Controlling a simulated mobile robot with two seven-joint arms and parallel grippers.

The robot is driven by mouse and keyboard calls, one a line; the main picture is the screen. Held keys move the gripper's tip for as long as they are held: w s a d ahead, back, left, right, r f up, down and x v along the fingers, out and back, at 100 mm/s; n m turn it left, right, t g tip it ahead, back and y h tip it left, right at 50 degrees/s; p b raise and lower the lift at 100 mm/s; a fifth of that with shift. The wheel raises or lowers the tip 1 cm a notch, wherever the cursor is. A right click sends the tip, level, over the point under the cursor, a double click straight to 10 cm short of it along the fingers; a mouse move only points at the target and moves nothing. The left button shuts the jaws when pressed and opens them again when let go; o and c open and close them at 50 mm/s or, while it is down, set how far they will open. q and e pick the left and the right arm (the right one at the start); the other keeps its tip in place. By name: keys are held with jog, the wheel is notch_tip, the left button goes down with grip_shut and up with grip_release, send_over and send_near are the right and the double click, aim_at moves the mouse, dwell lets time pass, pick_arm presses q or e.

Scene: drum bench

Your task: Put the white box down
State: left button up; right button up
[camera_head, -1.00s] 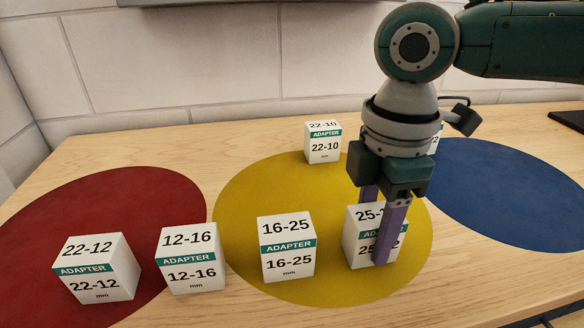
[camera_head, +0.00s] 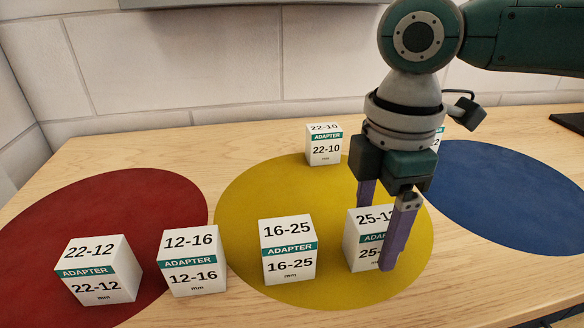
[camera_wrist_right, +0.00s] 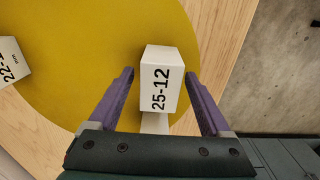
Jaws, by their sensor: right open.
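The white box labelled 25-12 (camera_head: 362,240) stands upright on the right part of the yellow circle (camera_head: 240,215). My right gripper (camera_head: 385,228) is open around it, one finger on each side. In the right wrist view the box (camera_wrist_right: 161,85) lies between the purple fingers of the gripper (camera_wrist_right: 161,78), with a gap on both sides. In the head view one finger covers part of the box's right side. My left gripper is not in view.
White adapter boxes 16-25 (camera_head: 287,250) and 22-10 (camera_head: 323,146) stand on or at the yellow circle. Boxes 12-16 (camera_head: 191,263) and 22-12 (camera_head: 97,270) stand to the left, by the red circle (camera_head: 110,205). Another box is mostly hidden behind my right gripper. The blue circle (camera_head: 510,195) looks clear.

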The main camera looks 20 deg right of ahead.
aim_at(379, 218)
notch_tip(379, 218, up, 10)
jog(key=shift+r+p, duration=0.15)
jog(key=shift+p, duration=0.65)
jog(key=shift+r, duration=0.35)
